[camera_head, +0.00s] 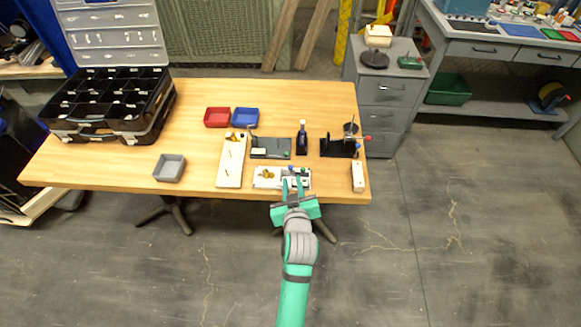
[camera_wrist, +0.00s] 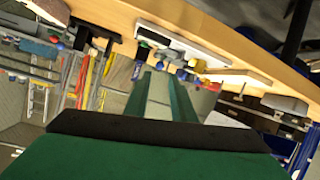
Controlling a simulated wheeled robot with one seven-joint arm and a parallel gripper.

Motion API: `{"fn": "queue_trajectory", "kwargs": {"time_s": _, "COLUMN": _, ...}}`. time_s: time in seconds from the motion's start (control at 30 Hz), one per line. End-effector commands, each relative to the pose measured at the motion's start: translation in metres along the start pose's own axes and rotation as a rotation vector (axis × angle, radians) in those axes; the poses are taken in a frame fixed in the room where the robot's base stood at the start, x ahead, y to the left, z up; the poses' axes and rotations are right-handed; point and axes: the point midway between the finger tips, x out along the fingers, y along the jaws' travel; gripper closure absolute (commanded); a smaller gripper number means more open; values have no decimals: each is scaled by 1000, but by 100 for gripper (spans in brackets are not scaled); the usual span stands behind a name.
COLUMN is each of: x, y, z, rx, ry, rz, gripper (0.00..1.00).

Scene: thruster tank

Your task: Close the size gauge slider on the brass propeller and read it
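The size gauge (camera_head: 278,186) is a pale plate at the front edge of the wooden table in the head view. A small brass propeller (camera_head: 266,174) sits on its left part. Dark and grey parts, with a blue and a green knob, stand on its right part; I cannot tell which is the slider. My gripper (camera_head: 293,181) is at the front edge of the gauge, right of the propeller. Its two fingers are apart, with nothing clearly held between them. In the wrist view the fingers (camera_wrist: 160,90) point toward the table edge. The gauge reading is too small to read.
A long pale board (camera_head: 230,165) lies left of the gauge. A dark fixture (camera_head: 270,147) stands behind it, and a black stand (camera_head: 338,148) is to the right. Red (camera_head: 217,117), blue (camera_head: 245,118) and grey trays (camera_head: 169,168) sit on the table (camera_head: 120,175).

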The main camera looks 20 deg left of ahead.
Motion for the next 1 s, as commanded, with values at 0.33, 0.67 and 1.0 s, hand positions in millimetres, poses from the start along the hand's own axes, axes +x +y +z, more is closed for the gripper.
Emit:
{"fn": "queue_trajectory", "kwargs": {"time_s": 0.33, "x": 53, "y": 1, "z": -1, "rx": -1, "ry": 1, "rz": 0, "gripper": 77}}
{"fn": "queue_trajectory", "kwargs": {"time_s": 0.67, "x": 97, "y": 0, "z": 0, "rx": 0, "ry": 0, "rz": 1, "gripper": 77}}
{"fn": "queue_trajectory", "kwargs": {"time_s": 1.0, "x": 104, "y": 0, "z": 0, "rx": 1, "ry": 0, "rz": 1, "gripper": 77}}
